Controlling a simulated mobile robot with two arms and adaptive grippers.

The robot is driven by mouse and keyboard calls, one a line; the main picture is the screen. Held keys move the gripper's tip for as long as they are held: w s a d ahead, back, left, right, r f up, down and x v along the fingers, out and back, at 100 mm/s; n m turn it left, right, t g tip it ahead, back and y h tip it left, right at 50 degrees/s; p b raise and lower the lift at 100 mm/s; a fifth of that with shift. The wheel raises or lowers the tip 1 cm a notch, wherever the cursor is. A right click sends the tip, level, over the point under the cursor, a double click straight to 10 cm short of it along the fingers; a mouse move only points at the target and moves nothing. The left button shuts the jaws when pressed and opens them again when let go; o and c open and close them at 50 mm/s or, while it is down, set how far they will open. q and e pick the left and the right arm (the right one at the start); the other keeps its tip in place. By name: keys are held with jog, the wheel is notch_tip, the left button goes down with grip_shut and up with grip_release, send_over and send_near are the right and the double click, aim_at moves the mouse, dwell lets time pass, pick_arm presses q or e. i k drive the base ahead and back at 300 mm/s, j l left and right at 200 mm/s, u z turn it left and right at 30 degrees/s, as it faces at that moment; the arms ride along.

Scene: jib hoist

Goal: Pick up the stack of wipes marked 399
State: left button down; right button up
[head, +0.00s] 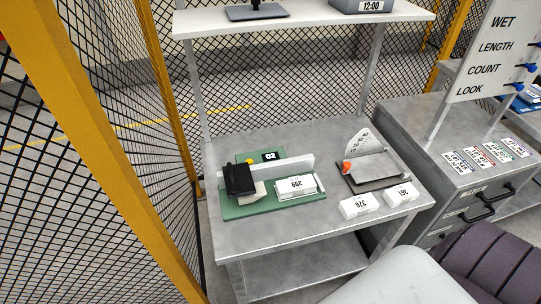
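The stack of wipes marked 399 (297,187) is a small white block with a printed number, small but seemingly 399. It sits on the right part of a green mat (252,210) on the grey workbench, in front of an upright pale strip (296,165). A black object (239,179) stands on the mat to its left, with a pale piece partly hidden beside it. Two similar white blocks, one seemingly marked 376 (357,206) and another (400,194), lie to the right near the bench's front edge. Neither of my grippers is in view.
A shelf (300,22) spans above the bench. Wire fencing with a yellow post (92,140) stands left. A dark padded seat (490,262) is at lower right. The bench's rear is clear.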

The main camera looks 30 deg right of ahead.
aim_at(296, 186)
jog(key=z, duration=1.2)
jog(key=i+l+u, duration=0.1)
jog(key=l, duration=0.45)
jog(key=i+l+u, duration=0.1)
jog(key=l, duration=0.45)
